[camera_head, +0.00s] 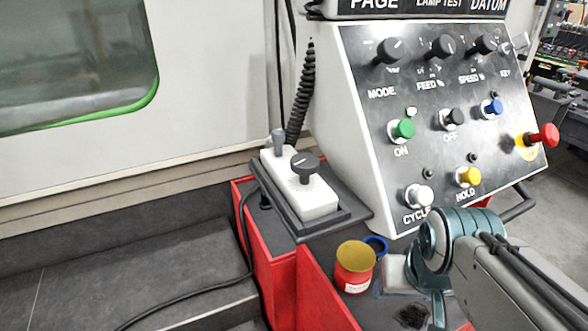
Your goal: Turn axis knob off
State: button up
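A white pendant box (298,188) lies in a dark tray at the left of the control console. It carries a black rotary knob (305,166) with a pale pointer line and a grey post (279,142) behind it. No readable label shows by this knob, so I cannot tell its setting. The console panel (440,120) has black knobs marked MODE (389,50), FEED (443,46) and SPEED (483,44). I see no label reading axis. My arm comes in from the lower right, apart from the pendant box. I cannot make out any gripper fingers.
A red stop button (543,137) juts out at the panel's right. A red and yellow can (354,267) and a blue ring (376,246) stand below the console. Red cabinet walls (272,250) and a black coiled cable (302,93) border the pendant box.

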aim_at(278, 135)
jog(key=k, duration=1)
jog(key=u, duration=1.45)
jog(key=i, duration=1.25)
jog(key=z, duration=1.55)
